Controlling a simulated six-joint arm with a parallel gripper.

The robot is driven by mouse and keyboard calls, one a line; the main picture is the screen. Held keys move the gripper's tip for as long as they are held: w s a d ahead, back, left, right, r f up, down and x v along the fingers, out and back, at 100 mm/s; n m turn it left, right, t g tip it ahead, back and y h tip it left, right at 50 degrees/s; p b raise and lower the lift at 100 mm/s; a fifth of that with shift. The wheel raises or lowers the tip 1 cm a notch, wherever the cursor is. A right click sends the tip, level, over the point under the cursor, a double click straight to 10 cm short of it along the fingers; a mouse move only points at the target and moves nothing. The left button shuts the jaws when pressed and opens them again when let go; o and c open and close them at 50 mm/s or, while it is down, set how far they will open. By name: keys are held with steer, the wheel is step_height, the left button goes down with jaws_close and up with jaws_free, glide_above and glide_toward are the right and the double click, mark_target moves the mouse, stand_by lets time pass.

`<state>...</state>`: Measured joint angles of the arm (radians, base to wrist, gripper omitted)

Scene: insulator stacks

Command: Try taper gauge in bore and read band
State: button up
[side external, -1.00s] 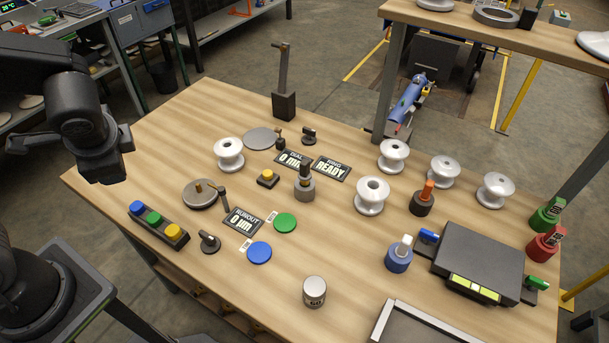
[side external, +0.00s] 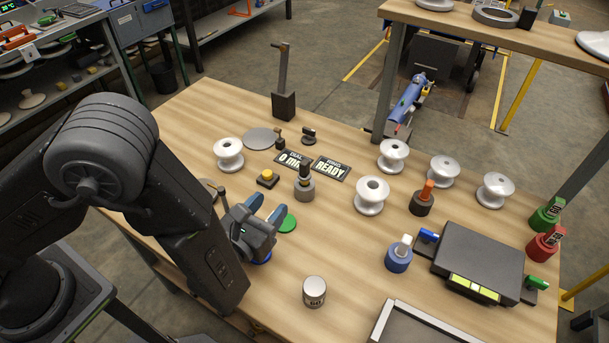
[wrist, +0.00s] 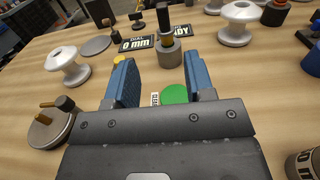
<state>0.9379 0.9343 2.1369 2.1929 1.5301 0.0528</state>
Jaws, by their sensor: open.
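My gripper (side external: 262,208) is open and empty above the bench; in the wrist view its blue fingers (wrist: 158,66) stand apart with nothing between them. Beyond them a dark-handled tool with a gold band (wrist: 166,22) stands upright in a grey round holder (wrist: 169,53), also visible in the side view (side external: 304,189). An orange-handled tool (side external: 427,189) and a white-handled one (side external: 403,245) stand in other holders. I cannot tell which is the taper gauge. A white spool-shaped insulator (side external: 371,197) shows a dark bore in its top. Another insulator (side external: 229,155) stands at left.
Displays read "0" (side external: 293,160) and "READY" (side external: 331,169). A green disc (side external: 288,223) lies under my gripper. A turntable (wrist: 48,130) is left of it. A grey can (side external: 314,291) stands near the front edge. More insulators (side external: 444,171) stand at right, near a dark box (side external: 478,262).

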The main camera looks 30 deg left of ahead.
mark_target(302, 169)
steer(key=w, duration=1.3)
steer(key=shift+w+d, duration=0.15)
steer(key=shift+w, duration=0.2)
steer(key=shift+c, duration=0.3)
jaws_close()
